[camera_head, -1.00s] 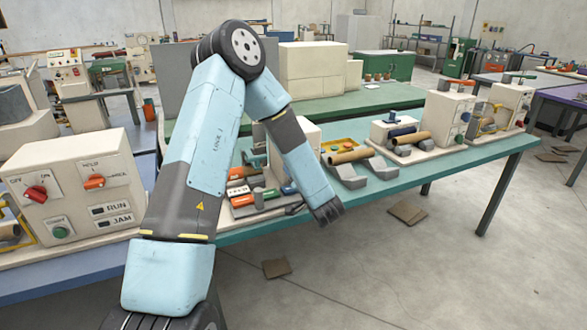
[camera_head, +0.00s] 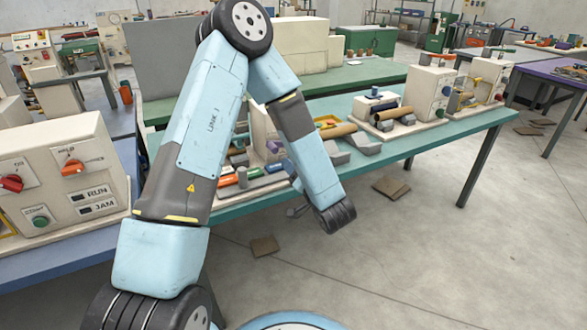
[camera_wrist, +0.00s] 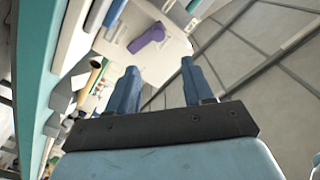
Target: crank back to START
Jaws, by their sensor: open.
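My gripper (camera_wrist: 162,82) shows in the wrist view with its two blue fingers apart and nothing between them. Beyond the fingertips is a pale machine panel with a purple lever-like part (camera_wrist: 147,38); I cannot tell whether this is the crank. The fingers look apart from it. In the head view my arm crosses in front of a cream machine (camera_head: 262,130) on the teal bench, hiding much of it. A small purple part (camera_head: 275,146) shows beside my arm there. No START mark can be read.
The teal bench (camera_head: 375,148) carries another cream winder (camera_head: 432,92) with brown tubes at the right. A control box with RUN and JAM labels (camera_head: 62,170) stands on the blue bench at left. Flat brown pieces (camera_head: 391,187) lie on the otherwise open floor at right.

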